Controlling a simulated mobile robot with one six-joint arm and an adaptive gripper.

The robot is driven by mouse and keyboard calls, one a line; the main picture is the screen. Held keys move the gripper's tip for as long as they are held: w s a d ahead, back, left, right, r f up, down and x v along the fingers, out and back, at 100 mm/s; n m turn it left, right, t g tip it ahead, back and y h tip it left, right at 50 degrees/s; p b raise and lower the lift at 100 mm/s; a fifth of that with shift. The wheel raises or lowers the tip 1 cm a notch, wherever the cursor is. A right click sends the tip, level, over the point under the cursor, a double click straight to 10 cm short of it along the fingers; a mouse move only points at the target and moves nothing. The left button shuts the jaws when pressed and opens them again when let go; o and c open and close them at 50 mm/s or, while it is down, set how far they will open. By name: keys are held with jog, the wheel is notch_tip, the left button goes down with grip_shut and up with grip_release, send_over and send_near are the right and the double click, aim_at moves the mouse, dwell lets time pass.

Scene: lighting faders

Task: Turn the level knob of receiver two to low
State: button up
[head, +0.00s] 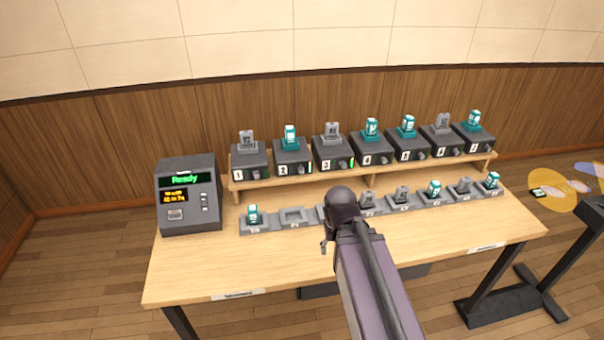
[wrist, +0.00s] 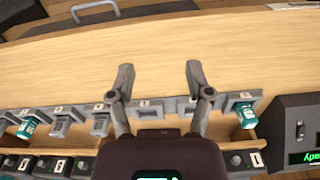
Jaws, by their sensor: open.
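Receiver two (head: 291,157) is a dark box labelled 2 on the raised shelf in the head view, second from the left. A teal-and-white pack stands upright in its top. Its small dark level knob (head: 302,169) is on the right of its front face, beside a green light; its pointer setting is too small to read. My gripper (wrist: 159,73) is open and empty in the wrist view, its fingers spread above the table. In the head view my arm's end is in front of the shelf, right of and nearer than receiver two, apart from it. In the wrist view my gripper body hides receiver two.
A wooden table (head: 210,275) carries a row of grey docks (head: 292,217), some holding packs, in front of the shelf. Other receivers, such as receiver one (head: 249,160) and receiver three (head: 333,152), flank receiver two. A console (head: 188,218) reading "Ready" stands at left. The table front is clear.

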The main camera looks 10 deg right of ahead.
jog(key=w+a+f+m+t+y+b, duration=0.2)
jog(key=w+a+m+t+b, duration=0.25)
jog(key=w+m, duration=0.25)
jog(key=w+a+f+m+t+y+b, duration=0.2)
jog(key=w+a+m+t+b, duration=0.15)
jog(key=w+m+b, duration=0.35)
jog(key=w+d+r+m+t+h+b, duration=0.1)
jog(key=w+m+t+b, duration=0.3)
jog(key=m, duration=0.6)
jog(key=w+d+r+m+t+h+b, duration=0.1)
jog(key=w+d+m+t+h+b, duration=0.1)
jog(key=m, duration=0.9)
jog(key=w+d+t+b, duration=0.1)
jog(key=w+t+b, duration=0.1)
jog(key=w+t, duration=0.1)
jog(key=shift+d+r+t, duration=0.2)
jog(key=shift+d+t, duration=0.15)
jog(key=shift+t, duration=0.05)
